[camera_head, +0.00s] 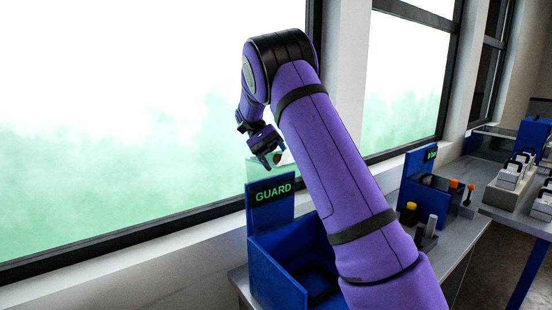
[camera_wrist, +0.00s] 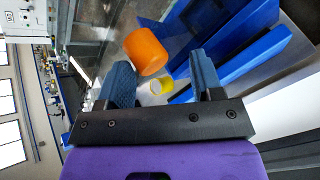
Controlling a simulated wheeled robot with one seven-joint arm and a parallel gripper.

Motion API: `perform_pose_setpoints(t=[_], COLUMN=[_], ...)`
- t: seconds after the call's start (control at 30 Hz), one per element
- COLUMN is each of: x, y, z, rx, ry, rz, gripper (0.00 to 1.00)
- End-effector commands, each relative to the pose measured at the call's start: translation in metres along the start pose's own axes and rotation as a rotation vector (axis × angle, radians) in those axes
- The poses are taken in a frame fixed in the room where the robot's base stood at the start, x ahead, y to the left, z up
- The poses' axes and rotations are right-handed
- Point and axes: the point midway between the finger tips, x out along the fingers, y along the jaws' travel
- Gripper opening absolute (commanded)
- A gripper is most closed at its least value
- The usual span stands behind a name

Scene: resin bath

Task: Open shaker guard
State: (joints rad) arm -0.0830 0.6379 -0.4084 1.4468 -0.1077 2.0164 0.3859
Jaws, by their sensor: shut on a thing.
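The blue shaker box (camera_head: 277,262) stands on the bench below my arm, with a blue upright panel (camera_head: 270,210) marked GUARD at its back left. A clear greenish pane (camera_head: 256,170), seemingly the guard, shows above that panel. My gripper (camera_head: 269,160) is high beside the pane, above the box. My arm hides the right part of the box.
A second blue station (camera_head: 418,178) stands to the right, with a yellow-capped bottle (camera_head: 408,213), a grey tube and orange-capped items nearby. White racks (camera_head: 512,175) stand on the farther table. The window wall runs close along the left, behind my gripper.

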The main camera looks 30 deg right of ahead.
Motion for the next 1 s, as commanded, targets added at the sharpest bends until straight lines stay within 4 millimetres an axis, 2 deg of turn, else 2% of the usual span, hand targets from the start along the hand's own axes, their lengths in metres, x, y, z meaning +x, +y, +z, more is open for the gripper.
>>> perform_pose_setpoints(t=[0.03,0.93,0.97,1.0], x=[0.0055,0.0055,0.0054,0.0055], y=[-0.0126,-0.0127,-0.0126,-0.0123], z=[-0.0025,-0.0025,-0.0026,-0.0027], rx=[-0.016,-0.016,-0.016,-0.015], ry=[-0.007,-0.007,-0.006,-0.006], rz=[0.003,0.003,0.003,0.003], gripper=[0.18,0.18,0.58,0.6])
